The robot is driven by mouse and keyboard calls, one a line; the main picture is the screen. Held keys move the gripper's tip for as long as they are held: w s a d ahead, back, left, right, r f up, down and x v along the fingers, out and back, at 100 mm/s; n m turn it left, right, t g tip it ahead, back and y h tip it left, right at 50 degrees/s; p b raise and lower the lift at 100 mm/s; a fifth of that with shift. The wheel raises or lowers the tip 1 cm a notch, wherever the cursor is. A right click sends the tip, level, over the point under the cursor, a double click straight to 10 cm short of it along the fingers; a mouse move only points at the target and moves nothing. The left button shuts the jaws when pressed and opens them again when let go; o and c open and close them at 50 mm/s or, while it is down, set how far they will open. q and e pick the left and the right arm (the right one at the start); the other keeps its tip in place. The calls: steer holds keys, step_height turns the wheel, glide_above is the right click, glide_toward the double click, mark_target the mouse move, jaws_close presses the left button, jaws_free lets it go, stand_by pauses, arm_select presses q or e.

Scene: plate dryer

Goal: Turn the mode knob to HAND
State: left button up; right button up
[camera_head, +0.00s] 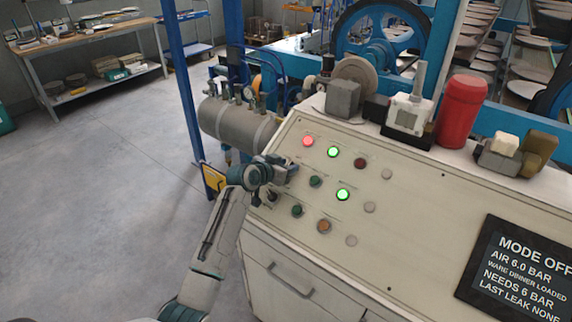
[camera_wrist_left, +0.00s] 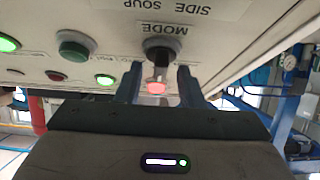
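The mode knob (camera_wrist_left: 161,48) is black with a narrow grip bar, under an upside-down MODE label (camera_wrist_left: 172,27) in the left wrist view. My left gripper (camera_wrist_left: 158,80) is open, its two dark fingers on either side of the knob's bar as seen there; contact cannot be told. In the head view my left gripper (camera_head: 287,172) is over the panel's left edge, and the knob is largely hidden around it. The panel's screen (camera_head: 518,270) reads MODE OFF and AIR 6.0 BAR. My right gripper is not in view.
The sloped panel (camera_head: 420,215) carries a lit red lamp (camera_head: 307,141), lit green lamps (camera_head: 343,194) and several unlit buttons. A red cylinder (camera_head: 461,110) and a white device (camera_head: 409,113) stand on its top ledge. A blue post (camera_head: 181,85) stands left of my gripper.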

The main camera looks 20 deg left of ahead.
arm_select(q)
jaws_close()
steer(key=shift+d+r+n+p, duration=0.15)
steer(key=shift+n+p, duration=0.25)
steer(key=shift+p, duration=0.35)
steer(key=n+y+p, duration=0.3)
steer(key=n+p, duration=0.1)
steer(key=p, duration=0.1)
steer(key=shift+r, duration=0.15)
steer(key=shift+d+n+y+p, duration=0.1)
steer(key=shift+n+y+p, duration=0.7)
steer(key=shift+n, duration=0.7)
steer(key=shift+f+n+g+y, duration=0.15)
steer(key=shift+n+y, duration=0.35)
steer(key=shift+n, duration=0.15)
steer(key=shift+f+n+g+y, duration=0.1)
steer(key=shift+n+g+y, duration=0.05)
steer(key=shift+n+y, duration=0.45)
steer(key=shift+n, duration=0.25)
